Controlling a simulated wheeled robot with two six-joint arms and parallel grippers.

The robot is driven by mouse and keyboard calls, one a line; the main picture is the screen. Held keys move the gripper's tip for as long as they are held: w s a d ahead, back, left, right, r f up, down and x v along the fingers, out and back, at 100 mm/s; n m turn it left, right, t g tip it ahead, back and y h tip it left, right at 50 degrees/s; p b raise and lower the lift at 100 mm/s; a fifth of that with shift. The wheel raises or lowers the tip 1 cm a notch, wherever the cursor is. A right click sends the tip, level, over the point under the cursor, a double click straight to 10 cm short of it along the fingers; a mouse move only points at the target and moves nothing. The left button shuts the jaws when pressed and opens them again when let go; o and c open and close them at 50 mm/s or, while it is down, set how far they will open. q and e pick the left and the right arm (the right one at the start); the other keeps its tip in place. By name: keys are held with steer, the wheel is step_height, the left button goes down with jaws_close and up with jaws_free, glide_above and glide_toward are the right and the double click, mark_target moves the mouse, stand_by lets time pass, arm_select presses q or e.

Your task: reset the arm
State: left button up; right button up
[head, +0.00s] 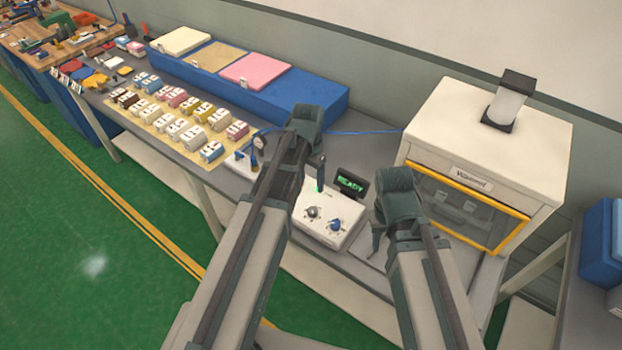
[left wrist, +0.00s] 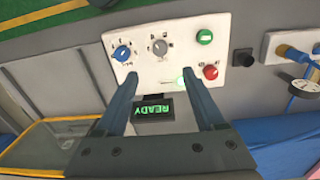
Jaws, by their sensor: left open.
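My left gripper (head: 321,172) hangs above the back edge of the white control box in the head view, mostly hidden by its own arm. In the left wrist view its two blue-grey fingers (left wrist: 160,78) are spread apart with nothing between them, over the control box (left wrist: 215,30). My right gripper (head: 376,240) points down to the right of the control box, in front of the white oven-like machine. Only part of one finger shows, and its opening is hidden. The control box (head: 335,228) has knobs, and a small display (head: 351,183) behind it reads READY.
The white machine (head: 520,135) with a yellow-framed glass door stands right. A blue block (head: 320,98) with coloured pads lies along the wall. Several small blocks sit on a yellow mat (head: 190,148). A gauge (head: 259,143) is left of my left gripper. A blue bin (head: 602,245) stands far right.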

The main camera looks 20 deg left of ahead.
stand_by(0.3)
arm_select(q)
steer(key=s+d+f+b, duration=0.3)
steer(key=s+d, duration=0.2)
steer(key=s, duration=0.2)
steer(key=s+d+f+n+y+b, duration=0.1)
steer(key=s+d+f+b, duration=0.3)
steer(key=s+d, duration=0.2)
steer(key=shift+s+f+y, duration=0.2)
steer(key=shift+s+y, duration=0.1)
steer(key=shift+s, duration=0.75)
stand_by(0.5)
